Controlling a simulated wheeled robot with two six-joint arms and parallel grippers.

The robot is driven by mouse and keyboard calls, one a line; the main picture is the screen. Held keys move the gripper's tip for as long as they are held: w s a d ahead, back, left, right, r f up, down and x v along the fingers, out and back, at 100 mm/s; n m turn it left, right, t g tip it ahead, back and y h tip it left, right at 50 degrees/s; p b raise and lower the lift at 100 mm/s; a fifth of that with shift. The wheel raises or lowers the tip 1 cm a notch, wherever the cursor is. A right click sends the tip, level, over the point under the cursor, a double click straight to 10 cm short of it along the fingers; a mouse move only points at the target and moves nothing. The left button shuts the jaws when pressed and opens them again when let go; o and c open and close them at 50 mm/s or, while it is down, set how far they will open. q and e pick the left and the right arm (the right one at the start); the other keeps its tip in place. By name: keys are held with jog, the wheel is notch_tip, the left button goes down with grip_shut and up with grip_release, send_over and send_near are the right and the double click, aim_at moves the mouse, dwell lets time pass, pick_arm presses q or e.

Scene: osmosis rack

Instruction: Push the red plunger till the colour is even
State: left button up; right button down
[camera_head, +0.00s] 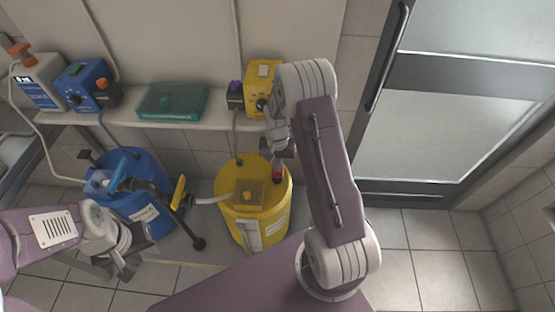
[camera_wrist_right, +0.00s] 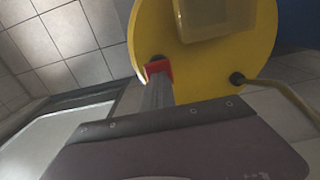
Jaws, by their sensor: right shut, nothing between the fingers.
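The red plunger (camera_head: 278,174) stands at the right side of the yellow tank's lid (camera_head: 280,192). In the right wrist view the red plunger (camera_wrist_right: 164,67) shows as a red square cap beside a dark round fitting on the yellow lid (camera_wrist_right: 215,72). My right gripper (camera_head: 278,156) points down just over the plunger. In the right wrist view its fingers (camera_wrist_right: 157,84) are shut and empty, with their tips at the red cap; they partly hide it, and I cannot tell if they touch. My left gripper (camera_head: 128,262) hangs low at the left, away from the plunger; its fingers are unclear.
A blue tank (camera_head: 150,215) with hoses and a yellow-handled valve (camera_head: 178,192) stands left of the yellow tank. A shelf (camera_head: 125,118) behind carries a blue pump (camera_head: 82,88), a teal box (camera_head: 172,102) and a yellow pump (camera_head: 262,80). Floor at the right is clear.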

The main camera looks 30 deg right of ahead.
jog(key=shift+s+f, duration=0.15)
jog(key=shift+f, duration=0.05)
jog(key=shift+r+p, duration=0.35)
jog(key=shift+p, duration=0.05)
jog(key=r+p, duration=0.3)
jog(key=shift+w+r, duration=0.2)
jog(key=shift+r, duration=0.1)
notch_tip(320, 180, up, 10)
